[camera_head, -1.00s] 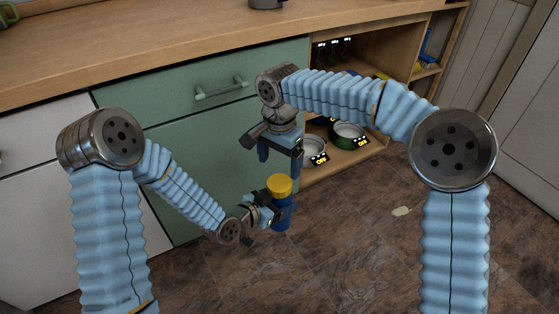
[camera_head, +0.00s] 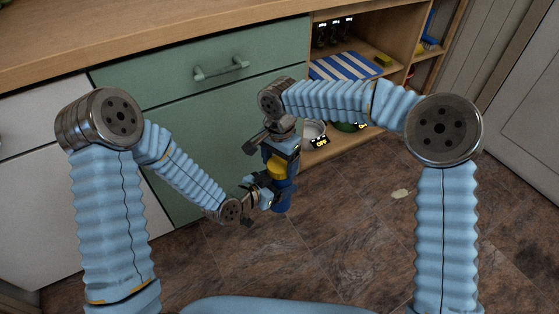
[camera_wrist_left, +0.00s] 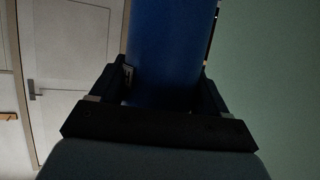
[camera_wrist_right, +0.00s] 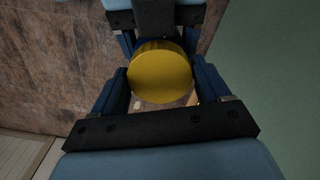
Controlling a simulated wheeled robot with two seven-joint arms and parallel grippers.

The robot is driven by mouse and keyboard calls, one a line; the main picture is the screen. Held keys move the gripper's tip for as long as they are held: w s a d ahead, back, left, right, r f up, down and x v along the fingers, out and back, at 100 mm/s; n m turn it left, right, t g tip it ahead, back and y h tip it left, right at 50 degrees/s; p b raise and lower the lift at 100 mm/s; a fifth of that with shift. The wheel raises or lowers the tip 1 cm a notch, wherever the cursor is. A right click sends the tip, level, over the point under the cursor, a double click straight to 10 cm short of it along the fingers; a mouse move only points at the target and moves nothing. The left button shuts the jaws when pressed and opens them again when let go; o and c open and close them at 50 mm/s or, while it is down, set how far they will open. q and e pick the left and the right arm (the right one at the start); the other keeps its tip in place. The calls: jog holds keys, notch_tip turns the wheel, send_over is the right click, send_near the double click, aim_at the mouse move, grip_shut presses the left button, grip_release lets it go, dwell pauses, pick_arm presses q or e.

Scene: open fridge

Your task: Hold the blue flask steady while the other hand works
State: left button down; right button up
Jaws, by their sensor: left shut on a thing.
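The blue flask (camera_head: 284,202) with its yellow lid (camera_head: 276,170) stands roughly upright in the air in the head view. My left gripper (camera_head: 272,190) is shut on the flask's blue body, which also fills the upper middle of the left wrist view (camera_wrist_left: 165,45). My right gripper (camera_head: 281,160) is directly above the flask, pointing down. In the right wrist view its fingers stand apart on either side of the round yellow lid (camera_wrist_right: 160,76), with a small gap visible at the right. Part of the lid is hidden in the head view.
Green drawer fronts (camera_head: 190,95) lie close behind my grippers. An open wooden shelf (camera_head: 400,75) at the right holds a blue-striped item (camera_head: 345,66), a metal bowl (camera_head: 313,131) and dark jars. The brown tiled floor (camera_head: 340,230) is mostly clear.

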jog(key=c, duration=0.7)
jog(key=n, duration=0.6)
jog(key=shift+n, duration=0.3)
jog(key=shift+c, duration=0.2)
jog(key=o, duration=1.2)
jog(key=shift+c, duration=0.2)
jog(key=shift+r, duration=0.15)
